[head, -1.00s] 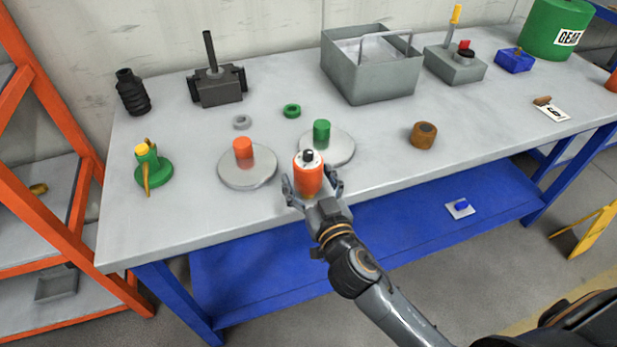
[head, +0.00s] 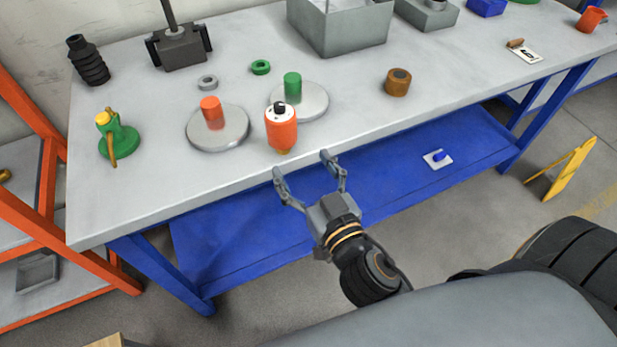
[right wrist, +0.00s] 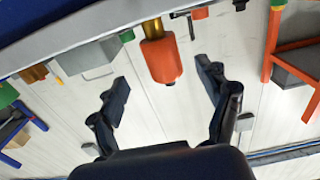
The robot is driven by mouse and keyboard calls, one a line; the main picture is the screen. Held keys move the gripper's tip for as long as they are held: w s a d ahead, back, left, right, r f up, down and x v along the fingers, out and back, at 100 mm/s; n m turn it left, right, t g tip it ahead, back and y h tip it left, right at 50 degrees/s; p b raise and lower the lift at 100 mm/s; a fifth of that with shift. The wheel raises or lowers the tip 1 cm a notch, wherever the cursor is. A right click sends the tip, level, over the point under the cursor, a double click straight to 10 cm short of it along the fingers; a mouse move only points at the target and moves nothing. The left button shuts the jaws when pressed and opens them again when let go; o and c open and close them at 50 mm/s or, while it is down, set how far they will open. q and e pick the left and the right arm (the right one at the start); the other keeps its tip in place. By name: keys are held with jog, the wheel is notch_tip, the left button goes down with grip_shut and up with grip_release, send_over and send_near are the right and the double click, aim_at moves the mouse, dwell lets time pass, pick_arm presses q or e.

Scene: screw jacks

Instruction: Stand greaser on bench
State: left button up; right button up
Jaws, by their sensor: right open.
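The orange greaser (head: 281,132) with a white top, black cap and brass lower end stands upright on the grey bench (head: 350,130), near its front edge. In the right wrist view the greaser (right wrist: 163,62) appears upside down, its brass end towards the bench. My right gripper (head: 302,164) is open and empty, just off the front edge. Its fingers are apart from the greaser, which lies ahead of the gap between them. The greaser hides part of the green-post disc behind it. My left gripper is in neither view.
A disc with an orange post (head: 217,130) stands left of the greaser, and a disc with a green post (head: 303,102) behind it. The bench's right front is clear.

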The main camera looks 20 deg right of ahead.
jog(key=shift+s+d, duration=0.1)
jog(key=shift+s, duration=0.85)
notch_tip(320, 180, down, 23)
jog(key=a+n+g, duration=0.1)
jog(key=n+g, duration=0.1)
jog(key=g, duration=0.3)
jog(key=s+d+f+g, duration=0.2)
jog(key=s+f, duration=0.4)
jog(key=f, duration=0.4)
jog(key=s+d+f+g, duration=0.2)
jog(key=s+f, duration=0.4)
jog(key=f, duration=0.5)
jog(key=s+d+f+g, duration=0.2)
jog(key=s+f+g, duration=0.2)
jog(key=f, duration=0.7)
jog(key=shift+s+n, duration=0.3)
jog(key=shift+s, duration=0.65)
jog(key=shift+o, duration=0.5)
jog(key=s+d+f+g, duration=0.1)
jog(key=s+f+g, duration=0.1)
jog(key=s, duration=0.4)
jog(key=s+d+f+g, duration=0.1)
jog(key=s+d+f, duration=0.1)
jog(key=s+f, duration=0.2)
jog(key=s, duration=0.3)
jog(key=shift+s+f+g+h, duration=0.2)
jog(key=shift+g+h, duration=0.1)
jog(key=shift+g, duration=0.1)
